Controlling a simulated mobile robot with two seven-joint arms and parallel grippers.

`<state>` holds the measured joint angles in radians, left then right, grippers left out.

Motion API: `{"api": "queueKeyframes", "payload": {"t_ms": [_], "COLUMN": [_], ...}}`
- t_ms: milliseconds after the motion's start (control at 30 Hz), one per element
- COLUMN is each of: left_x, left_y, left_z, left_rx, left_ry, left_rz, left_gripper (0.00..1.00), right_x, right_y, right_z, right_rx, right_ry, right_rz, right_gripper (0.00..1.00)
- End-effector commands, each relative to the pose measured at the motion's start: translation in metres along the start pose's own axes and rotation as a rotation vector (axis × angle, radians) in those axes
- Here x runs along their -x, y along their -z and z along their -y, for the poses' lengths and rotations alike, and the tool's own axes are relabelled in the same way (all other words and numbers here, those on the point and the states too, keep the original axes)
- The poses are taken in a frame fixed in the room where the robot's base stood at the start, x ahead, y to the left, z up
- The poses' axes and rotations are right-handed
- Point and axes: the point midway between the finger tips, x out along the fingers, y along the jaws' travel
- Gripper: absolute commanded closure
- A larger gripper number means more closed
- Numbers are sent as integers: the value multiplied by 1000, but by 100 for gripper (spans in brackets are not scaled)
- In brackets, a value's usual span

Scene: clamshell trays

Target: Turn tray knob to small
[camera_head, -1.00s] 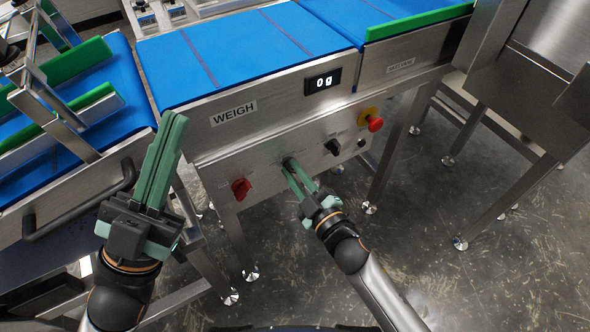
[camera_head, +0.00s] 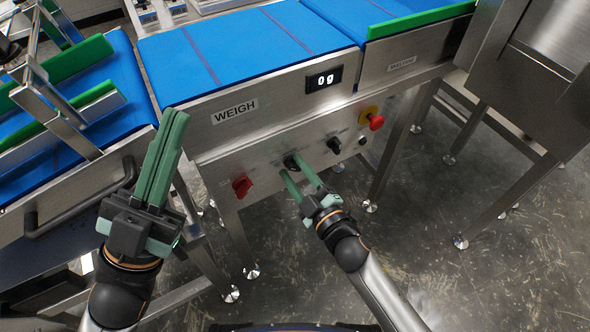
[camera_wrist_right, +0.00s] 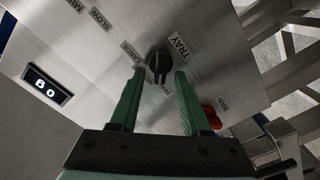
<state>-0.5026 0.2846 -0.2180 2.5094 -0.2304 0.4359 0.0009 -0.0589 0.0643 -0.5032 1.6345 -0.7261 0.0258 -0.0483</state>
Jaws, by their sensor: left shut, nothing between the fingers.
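The black tray knob (camera_wrist_right: 158,62) is on the steel front panel beside the "TRAY" label (camera_wrist_right: 180,46) in the right wrist view. Its grip bar runs toward the bottom of that picture; the small position labels around it are only partly readable. It also shows small and dark in the head view (camera_head: 291,162). My right gripper (camera_wrist_right: 159,72) is open, its green fingers apart on either side of the knob, with gaps visible. In the head view, my right gripper (camera_head: 292,167) points at the panel. My left gripper (camera_head: 175,114) is shut and empty, raised at the left.
On the panel, a red switch (camera_head: 242,187) sits left of the knob; another black knob (camera_head: 334,145) and a red emergency button (camera_head: 376,122) sit right. A black handle (camera_head: 80,205) is near my left arm.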

Motion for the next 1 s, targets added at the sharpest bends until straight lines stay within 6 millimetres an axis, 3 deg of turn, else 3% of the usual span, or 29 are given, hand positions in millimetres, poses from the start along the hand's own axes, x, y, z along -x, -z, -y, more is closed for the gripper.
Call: {"api": "queueKeyframes", "payload": {"t_ms": [367, 800, 1000], "left_x": [-2, -13, -15], "left_y": [2, 13, 13], "left_z": [1, 7, 10], "left_rx": [-1, -26, -28], "left_ry": [0, 3, 9], "left_rz": [-1, -10, -3], "left_gripper": [100, 100, 100], "right_x": [10, 91, 116], "right_y": [0, 0, 0], "right_z": [0, 0, 0], "right_rx": [-3, -3, -2], "right_ry": [1, 2, 1], "right_rz": [1, 3, 1], "right_gripper": [52, 52, 52]}}
